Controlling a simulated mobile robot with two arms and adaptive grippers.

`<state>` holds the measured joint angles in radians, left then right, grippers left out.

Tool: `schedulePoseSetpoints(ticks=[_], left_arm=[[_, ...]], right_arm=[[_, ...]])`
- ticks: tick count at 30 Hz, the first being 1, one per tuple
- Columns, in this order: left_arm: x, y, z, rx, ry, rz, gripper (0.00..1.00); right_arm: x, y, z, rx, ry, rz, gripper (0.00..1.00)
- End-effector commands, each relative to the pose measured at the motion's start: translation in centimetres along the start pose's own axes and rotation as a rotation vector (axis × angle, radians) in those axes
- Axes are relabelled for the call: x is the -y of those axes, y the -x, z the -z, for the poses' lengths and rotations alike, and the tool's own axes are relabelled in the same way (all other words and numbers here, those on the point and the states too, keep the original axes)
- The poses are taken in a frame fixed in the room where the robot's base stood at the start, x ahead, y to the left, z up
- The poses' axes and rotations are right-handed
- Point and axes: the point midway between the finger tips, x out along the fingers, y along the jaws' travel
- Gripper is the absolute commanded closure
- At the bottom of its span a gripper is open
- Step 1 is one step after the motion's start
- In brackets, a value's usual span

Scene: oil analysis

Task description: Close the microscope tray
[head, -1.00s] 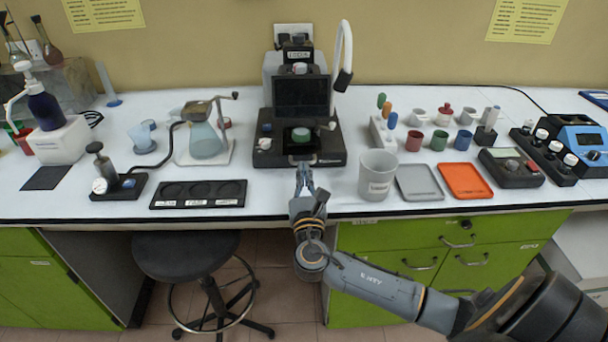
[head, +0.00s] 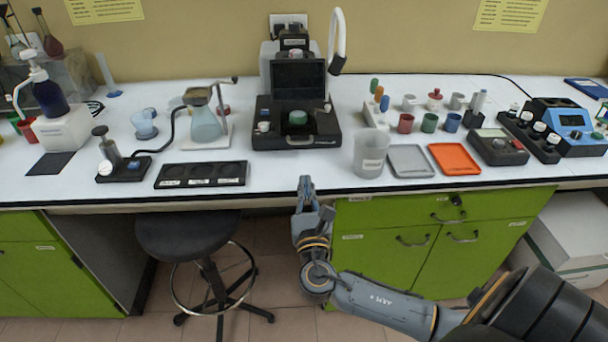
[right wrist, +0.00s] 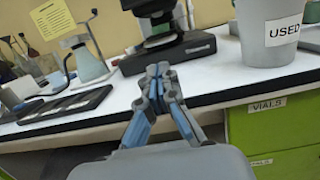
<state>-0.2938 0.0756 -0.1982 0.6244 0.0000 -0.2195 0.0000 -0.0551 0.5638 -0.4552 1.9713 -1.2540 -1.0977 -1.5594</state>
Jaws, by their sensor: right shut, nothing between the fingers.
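The black microscope (head: 299,82) stands at the back middle of the bench, with a dark screen and a green round sample (head: 297,118) on its base. The tray handle (head: 299,142) shows at the front of the base, and the tray looks about flush with it; a small gap cannot be ruled out. My right gripper (head: 306,184) is shut and empty at the bench's front edge, apart from the handle. The right wrist view shows its closed fingertips (right wrist: 160,70) below and in front of the microscope base (right wrist: 165,52). My left gripper is not in view.
A grey-white cup marked USED (head: 370,154) stands right of the microscope, beside a grey tray (head: 411,160) and an orange tray (head: 454,158). A black slotted plate (head: 202,175) lies to the left. The bench strip before the microscope is clear. A stool (head: 188,232) stands below.

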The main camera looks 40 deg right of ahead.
Motion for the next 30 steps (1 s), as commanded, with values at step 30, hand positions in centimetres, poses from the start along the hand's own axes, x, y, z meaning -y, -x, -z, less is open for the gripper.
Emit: schedulePoseSetpoints(ticks=[30], left_arm=[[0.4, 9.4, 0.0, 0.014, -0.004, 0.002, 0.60]], right_arm=[[-0.1, 1.1, -3.6, -0.316, 0.002, 0.001, 1.00]])
